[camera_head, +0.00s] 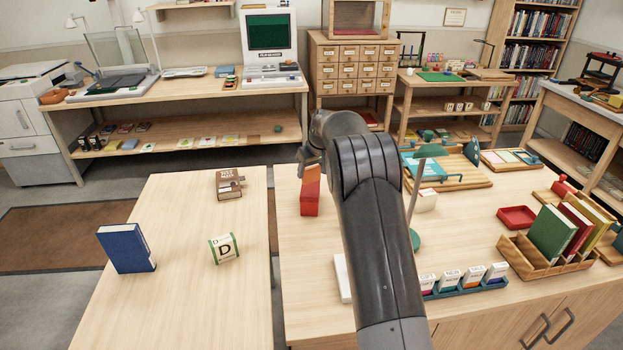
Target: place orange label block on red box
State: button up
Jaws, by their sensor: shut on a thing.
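An orange block (311,174) stands upright near the left edge of the right-hand table. A red box (309,204) is directly below it, and the two look in line with no visible gap. Whether the block's weight rests on the box I cannot tell. My gripper (312,163) is at the top of the orange block and shut on it. My own arm crosses in front from the lower right and hides part of the gripper and the table behind it.
A white block (342,278) lies nearer on the same table (298,258). A green lamp (414,240), a red tray (517,217) and a wooden book rack (530,262) stand right of my arm. The left table holds a blue book (126,249) and a D block (224,249).

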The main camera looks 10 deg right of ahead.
aim_at(313, 174)
jog(key=shift+f, duration=1.8)
jog(key=shift+f, duration=0.15)
jog(key=o, duration=1)
jog(key=shift+c, duration=0.2)
